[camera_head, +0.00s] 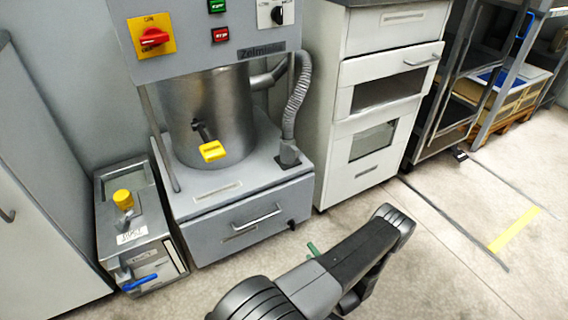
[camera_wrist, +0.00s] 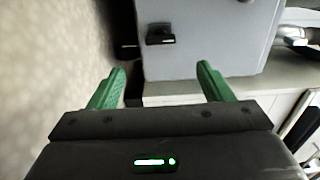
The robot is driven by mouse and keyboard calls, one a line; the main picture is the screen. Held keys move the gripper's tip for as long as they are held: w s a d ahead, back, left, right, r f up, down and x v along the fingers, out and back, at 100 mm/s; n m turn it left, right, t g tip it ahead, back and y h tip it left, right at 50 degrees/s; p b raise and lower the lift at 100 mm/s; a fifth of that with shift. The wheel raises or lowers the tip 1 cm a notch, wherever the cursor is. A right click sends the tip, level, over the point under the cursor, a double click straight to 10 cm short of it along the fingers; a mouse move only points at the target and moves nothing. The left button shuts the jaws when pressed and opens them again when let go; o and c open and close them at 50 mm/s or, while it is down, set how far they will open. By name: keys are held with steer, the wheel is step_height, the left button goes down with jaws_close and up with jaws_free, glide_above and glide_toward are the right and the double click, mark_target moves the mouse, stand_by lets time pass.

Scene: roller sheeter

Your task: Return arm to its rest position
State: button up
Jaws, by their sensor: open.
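My gripper (camera_wrist: 160,85) shows in the wrist view with its two green fingers spread wide apart and nothing between them. Beyond the fingers are a grey machine surface with a black part (camera_wrist: 160,34) and a pale floor. In the head view my black arm reaches across the lower middle, over the floor in front of the machine. Only a small green finger part (camera_head: 314,249) shows there beside the arm; the rest of the gripper is hidden.
The grey machine (camera_head: 190,215) has a steel drum (camera_head: 210,110), a yellow handle (camera_head: 213,151) and a front drawer. A small unit (camera_head: 137,240) with a blue lever stands left. A white cabinet (camera_head: 370,130) and metal shelving (camera_head: 490,90) stand right. The floor at right is clear.

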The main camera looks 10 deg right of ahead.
mark_target(293, 228)
steer(key=b+x, duration=0.3)
steer(key=x, duration=1)
steer(key=shift+s+d, duration=0.1)
steer(key=shift+s, duration=0.05)
